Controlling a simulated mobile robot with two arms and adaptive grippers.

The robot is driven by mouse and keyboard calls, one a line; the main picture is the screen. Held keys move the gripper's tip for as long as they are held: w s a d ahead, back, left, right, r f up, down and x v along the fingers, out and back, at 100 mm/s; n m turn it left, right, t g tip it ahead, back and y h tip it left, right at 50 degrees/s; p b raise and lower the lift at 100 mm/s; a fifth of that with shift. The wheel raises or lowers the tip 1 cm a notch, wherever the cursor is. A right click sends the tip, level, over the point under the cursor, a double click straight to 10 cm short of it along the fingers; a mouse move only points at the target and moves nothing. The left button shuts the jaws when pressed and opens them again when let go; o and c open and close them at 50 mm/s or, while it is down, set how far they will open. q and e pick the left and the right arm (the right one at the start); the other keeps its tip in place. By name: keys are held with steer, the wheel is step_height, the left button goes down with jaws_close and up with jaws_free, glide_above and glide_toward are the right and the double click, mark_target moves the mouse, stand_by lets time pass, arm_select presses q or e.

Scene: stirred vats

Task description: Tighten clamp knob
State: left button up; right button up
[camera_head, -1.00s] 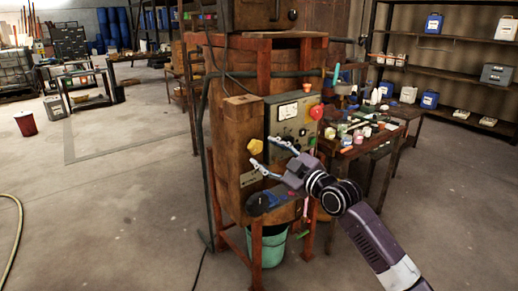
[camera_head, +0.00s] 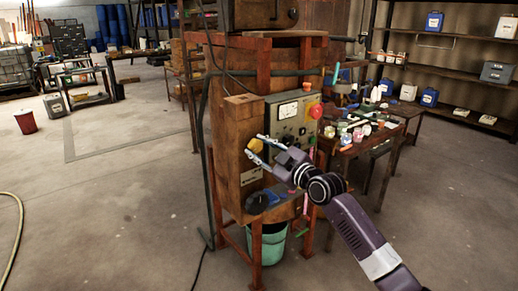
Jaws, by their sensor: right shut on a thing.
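A yellow knob (camera_head: 253,146) sits on the front of the wooden vat housing (camera_head: 230,160), left of the grey control panel. My right gripper (camera_head: 256,148) reaches in from the lower right and is shut on the yellow knob, with one finger above it and one below. The fingers hide part of the knob. Whether this is the clamp knob is not marked in the picture. My left gripper is not in view.
The grey control panel (camera_head: 292,120) has a dial and a red knob (camera_head: 315,111). A dark blue item (camera_head: 257,202) lies on the ledge below. A green bucket (camera_head: 267,243) stands under the frame. A cluttered table (camera_head: 345,151) is at right. Floor in front is clear.

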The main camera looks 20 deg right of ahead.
steer(key=shift+c, duration=0.8)
steer(key=shift+m, duration=0.3)
steer(key=m+p, duration=0.1)
steer(key=m, duration=0.3)
steer(key=shift+m, duration=0.3)
steer(key=m+p, duration=0.2)
steer(key=m, duration=0.4)
steer(key=shift+m, duration=0.3)
steer(key=m+p, duration=0.2)
steer(key=m, duration=0.4)
steer(key=shift+r, duration=0.1)
steer(key=m+p, duration=0.3)
steer(key=m, duration=0.3)
